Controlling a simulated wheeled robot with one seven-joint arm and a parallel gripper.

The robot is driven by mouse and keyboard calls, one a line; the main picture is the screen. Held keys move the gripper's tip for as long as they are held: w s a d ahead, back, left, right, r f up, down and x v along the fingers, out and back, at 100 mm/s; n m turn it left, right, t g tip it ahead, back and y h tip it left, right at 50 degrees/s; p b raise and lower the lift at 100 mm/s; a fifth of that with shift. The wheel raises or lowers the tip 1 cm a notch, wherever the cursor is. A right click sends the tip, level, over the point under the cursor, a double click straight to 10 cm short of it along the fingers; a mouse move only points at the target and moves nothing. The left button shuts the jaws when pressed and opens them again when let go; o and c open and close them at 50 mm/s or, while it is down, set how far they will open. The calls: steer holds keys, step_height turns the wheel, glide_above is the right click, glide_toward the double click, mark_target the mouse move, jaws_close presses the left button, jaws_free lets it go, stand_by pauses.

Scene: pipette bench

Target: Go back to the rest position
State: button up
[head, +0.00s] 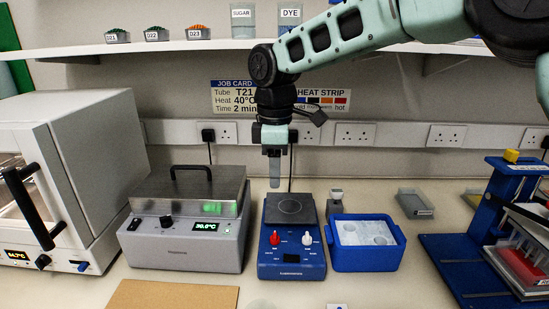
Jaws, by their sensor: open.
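My gripper (274,178) hangs pointing down from my arm, near the middle of the head view.
A metal-lidded bath (192,246) stands left of the stirrer, with a white oven (72,170) beyond it. A blue ice tub (366,258) and a blue rack stand (465,250) are to the right. A shelf (160,47) runs above. A brown board (172,295) lies in front.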

steer(key=s+d+f+m, duration=0.2)
steer(key=s+d+m, duration=0.1)
steer(key=s, duration=0.7)
steer(key=s+d+f+m, duration=0.2)
steer(key=s+d, duration=0.4)
steer(key=s, duration=0.4)
steer(key=s+d+f+m, duration=0.1)
steer(key=s+d+m, duration=0.3)
steer(key=s, duration=0.6)
steer(key=shift+s+d+f+m+y, duration=0.3)
steer(key=shift+d+f+m, duration=0.1)
steer(key=shift+m, duration=0.1)
